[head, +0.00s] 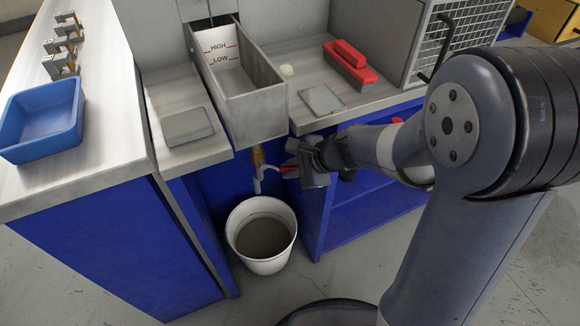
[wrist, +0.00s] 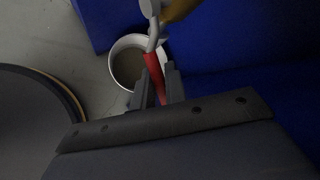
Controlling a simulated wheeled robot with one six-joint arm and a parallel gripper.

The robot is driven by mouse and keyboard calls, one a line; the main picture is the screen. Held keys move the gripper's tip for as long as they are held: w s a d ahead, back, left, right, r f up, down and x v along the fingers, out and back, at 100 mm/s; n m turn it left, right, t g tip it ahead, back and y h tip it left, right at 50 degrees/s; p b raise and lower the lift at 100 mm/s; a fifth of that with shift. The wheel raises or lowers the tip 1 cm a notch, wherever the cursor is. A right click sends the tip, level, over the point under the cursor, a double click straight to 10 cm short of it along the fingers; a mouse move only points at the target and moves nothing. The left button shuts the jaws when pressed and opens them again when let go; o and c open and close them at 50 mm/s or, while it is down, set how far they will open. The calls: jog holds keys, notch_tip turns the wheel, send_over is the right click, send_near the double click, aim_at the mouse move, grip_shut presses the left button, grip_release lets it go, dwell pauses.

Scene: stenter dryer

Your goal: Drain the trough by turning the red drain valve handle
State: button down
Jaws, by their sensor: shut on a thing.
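The red drain valve handle (wrist: 153,70) sits between the fingers of my gripper (wrist: 156,88) in the wrist view. My gripper is shut on it. A brass fitting (head: 257,156) and a pale spout (head: 258,184) hang under the trough. A white bucket (head: 236,255) stands below with murky brownish liquid in it.
A blue tray (head: 42,135) lies on the left counter near several metal clips. A grey block (head: 187,126), a flat grey plate (head: 321,99) and a red-handled item (head: 350,64) lie beside the trough. A blue cabinet shelf (head: 355,205) is close to my arm.

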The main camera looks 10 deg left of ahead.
dwell(0.4)
jog(key=c, duration=1.5)
grip_release()
